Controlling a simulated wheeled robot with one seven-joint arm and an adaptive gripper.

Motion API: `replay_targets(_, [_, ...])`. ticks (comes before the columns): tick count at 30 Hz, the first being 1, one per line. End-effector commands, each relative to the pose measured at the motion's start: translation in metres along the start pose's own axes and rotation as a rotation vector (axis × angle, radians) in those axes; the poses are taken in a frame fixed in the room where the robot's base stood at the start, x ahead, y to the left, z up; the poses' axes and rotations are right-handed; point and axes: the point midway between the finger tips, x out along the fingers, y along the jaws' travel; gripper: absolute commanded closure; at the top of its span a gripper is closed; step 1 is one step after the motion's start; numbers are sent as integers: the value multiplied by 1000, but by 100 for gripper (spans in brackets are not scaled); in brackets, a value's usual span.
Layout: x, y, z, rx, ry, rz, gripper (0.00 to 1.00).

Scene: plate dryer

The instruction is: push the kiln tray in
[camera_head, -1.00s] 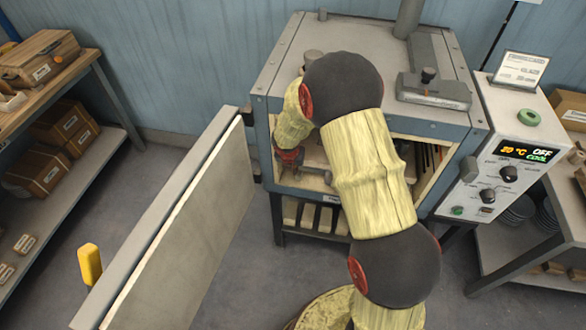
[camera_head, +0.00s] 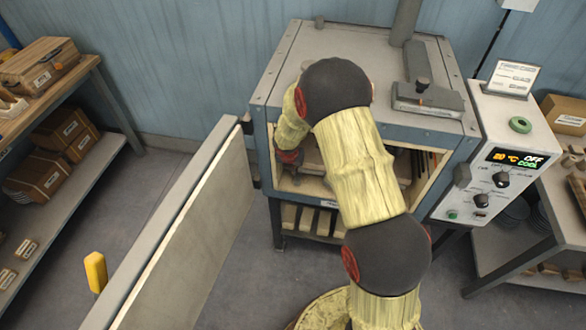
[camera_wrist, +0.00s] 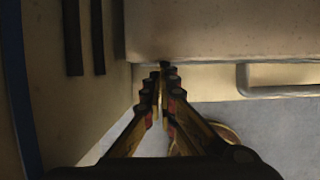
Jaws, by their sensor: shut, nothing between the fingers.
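The kiln tray (camera_wrist: 220,30) is a pale speckled slab across the top of the wrist view, with a bar handle (camera_wrist: 243,82) on its front side at right. My gripper (camera_wrist: 163,68) is shut and empty. Its fingertips are at the tray's front edge, near the left corner; they look to be touching it. In the head view my gripper (camera_head: 291,172) is at the left of the open kiln (camera_head: 291,77) mouth, and my arm hides much of the tray and opening.
The kiln door (camera_head: 180,235) stands open at left, with a yellow handle (camera_head: 96,271). The control box (camera_head: 497,150) is at the right. Shelves with boxes stand on both sides. In the wrist view, the kiln's side wall (camera_wrist: 60,110) with dark slots is close on the left.

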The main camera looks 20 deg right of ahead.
Motion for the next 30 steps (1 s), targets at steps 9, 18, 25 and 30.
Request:
replay_targets(9, [-52, 1, -13, -4, 0, 0, 100])
replay_targets(18, [-75, 1, -71, -4, -1, 1, 100])
replay_targets(25, [-87, 1, -102, -3, -1, 1, 100])
replay_targets(30, [-90, 1, -111, 0, -1, 1, 100])
